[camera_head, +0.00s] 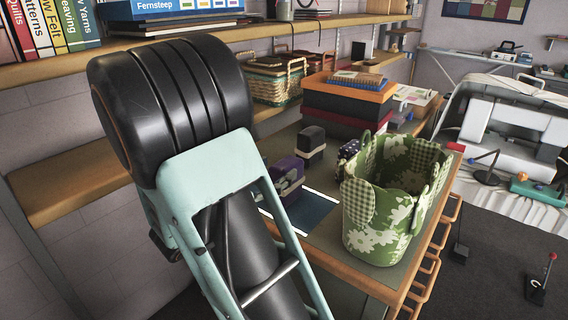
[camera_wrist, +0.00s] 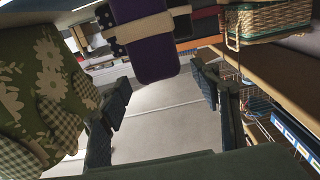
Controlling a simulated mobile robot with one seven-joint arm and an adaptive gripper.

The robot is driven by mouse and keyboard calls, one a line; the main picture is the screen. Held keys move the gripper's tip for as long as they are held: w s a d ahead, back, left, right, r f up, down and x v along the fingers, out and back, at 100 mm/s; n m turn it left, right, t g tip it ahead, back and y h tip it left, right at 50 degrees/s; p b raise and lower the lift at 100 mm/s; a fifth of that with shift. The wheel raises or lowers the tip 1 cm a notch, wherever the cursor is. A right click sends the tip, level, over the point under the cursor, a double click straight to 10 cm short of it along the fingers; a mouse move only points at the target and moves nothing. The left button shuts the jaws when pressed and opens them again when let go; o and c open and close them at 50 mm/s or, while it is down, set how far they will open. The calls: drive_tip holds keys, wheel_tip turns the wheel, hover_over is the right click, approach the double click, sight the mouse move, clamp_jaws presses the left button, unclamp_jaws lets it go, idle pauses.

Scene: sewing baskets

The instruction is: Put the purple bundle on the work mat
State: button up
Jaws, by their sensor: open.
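The purple bundle (camera_head: 287,165), with a pale band round it, stands on the table just right of my arm in the head view. It also shows at the top of the wrist view (camera_wrist: 150,62), beyond my open fingers. My gripper (camera_wrist: 162,90) is empty, with a clear gap between its fingers. In the head view my arm hides the gripper. The work mat (camera_head: 318,212), dark blue with a white border, lies just in front of the bundle and is partly hidden by my arm. I cannot tell whether the bundle touches its edge.
A green floral fabric basket (camera_head: 372,235) stands right of the mat, close to my fingers in the wrist view. A black bundle (camera_head: 311,140) and a dotted bundle (camera_head: 349,149) stand behind. Stacked boxes (camera_head: 345,105) and a wicker basket (camera_head: 270,85) are farther back.

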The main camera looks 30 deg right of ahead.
drive_tip(key=v, duration=0.7)
idle(0.3)
